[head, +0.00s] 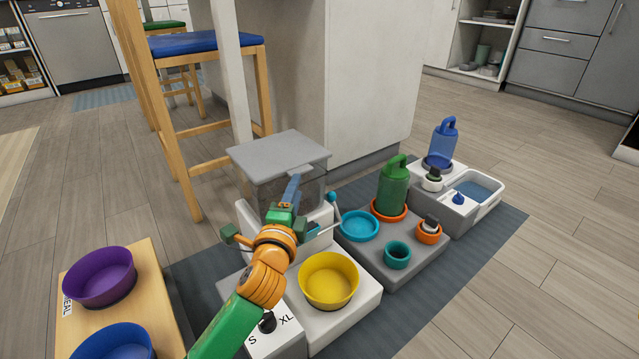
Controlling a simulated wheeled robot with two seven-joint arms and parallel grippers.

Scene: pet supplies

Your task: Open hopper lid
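The hopper (266,194) is a grey, see-through bin on a white feeder at the middle of the view. Its flat grey lid (276,150) lies level across the top and looks closed. A small tab sticks out at the lid's front edge. My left gripper (294,181) is in front of the hopper, with its blue fingers pointing up at the tab. The fingers overlap the tab in the picture; I cannot tell whether they touch or grip it. The gripper and orange wrist hide part of the hopper front. My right gripper is not in view.
A yellow bowl (328,280) and an S–XL dial (268,322) are at the feeder's front. To the right are a teal bowl (360,226), a green bottle (393,187) and a blue fountain (442,143). A wooden stand (148,306) with bowls is left. A stool (205,42) stands behind.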

